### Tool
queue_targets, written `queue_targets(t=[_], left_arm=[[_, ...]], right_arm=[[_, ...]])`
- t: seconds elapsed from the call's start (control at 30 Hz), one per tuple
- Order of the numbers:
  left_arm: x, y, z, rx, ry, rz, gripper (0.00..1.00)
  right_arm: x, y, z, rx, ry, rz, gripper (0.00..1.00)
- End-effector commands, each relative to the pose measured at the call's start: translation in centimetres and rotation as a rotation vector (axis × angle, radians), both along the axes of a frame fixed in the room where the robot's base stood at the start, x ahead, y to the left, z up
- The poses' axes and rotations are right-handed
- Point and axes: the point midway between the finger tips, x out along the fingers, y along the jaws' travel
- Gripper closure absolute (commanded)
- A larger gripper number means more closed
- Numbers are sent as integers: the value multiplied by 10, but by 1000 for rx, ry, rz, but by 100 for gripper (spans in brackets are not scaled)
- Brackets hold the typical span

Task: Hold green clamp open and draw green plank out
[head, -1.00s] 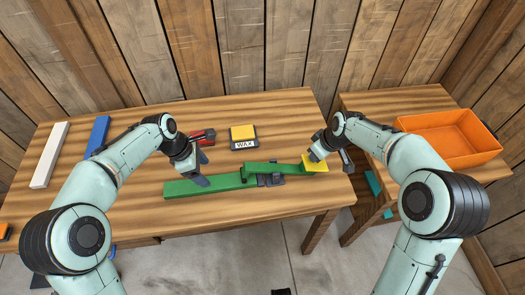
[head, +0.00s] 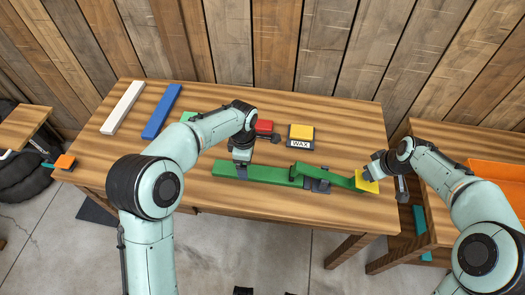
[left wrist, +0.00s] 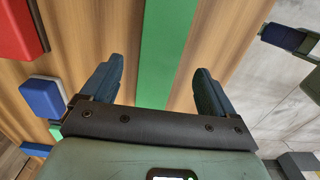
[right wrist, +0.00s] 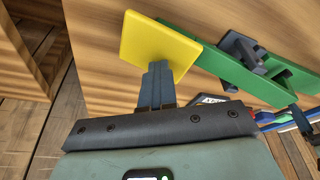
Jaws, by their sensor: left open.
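The green plank (head: 230,171) lies along the front of the table, its right end at the green clamp (head: 328,177). The clamp has a dark base, a green lever and a yellow pad (head: 368,183) at its right end. My left gripper (head: 241,158) is over the plank's left half. In the left wrist view its fingers (left wrist: 157,88) are open, one on each side of the plank (left wrist: 168,45). My right gripper (head: 369,174) is at the pad. In the right wrist view its fingers (right wrist: 157,82) are together, with their tips against the yellow pad (right wrist: 158,42).
A wax block (head: 301,134) and a red-headed tool (head: 264,128) lie behind the plank. Blue (head: 161,111) and white (head: 122,107) planks lie at the left of the table. An orange crate (head: 500,178) stands on the right-hand table. The table's front edge runs close to the plank.

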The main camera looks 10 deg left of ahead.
Motion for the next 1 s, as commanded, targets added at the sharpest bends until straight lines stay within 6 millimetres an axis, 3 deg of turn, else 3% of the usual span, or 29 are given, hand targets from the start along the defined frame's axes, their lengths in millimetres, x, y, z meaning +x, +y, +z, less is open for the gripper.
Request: queue_targets(t=[0.1, 0.3, 0.67, 0.87, 1.0], left_arm=[[-1, 0, -21, -1, 3, -1, 12], [0, 0, -39, -1, 0, -1, 12], [0, 0, -43, -2, -1, -1, 12], [0, 0, -43, -2, -1, -1, 77], [0, 0, -42, -2, -2, -1, 79]], right_arm=[[-1, 2, -2, 2, 5, 2, 100], [-1, 2, -2, 2, 5, 2, 100], [-1, 2, -2, 2, 5, 2, 100], [-1, 2, -2, 2, 5, 2, 100], [-1, 2, -2, 2, 5, 2, 100]])
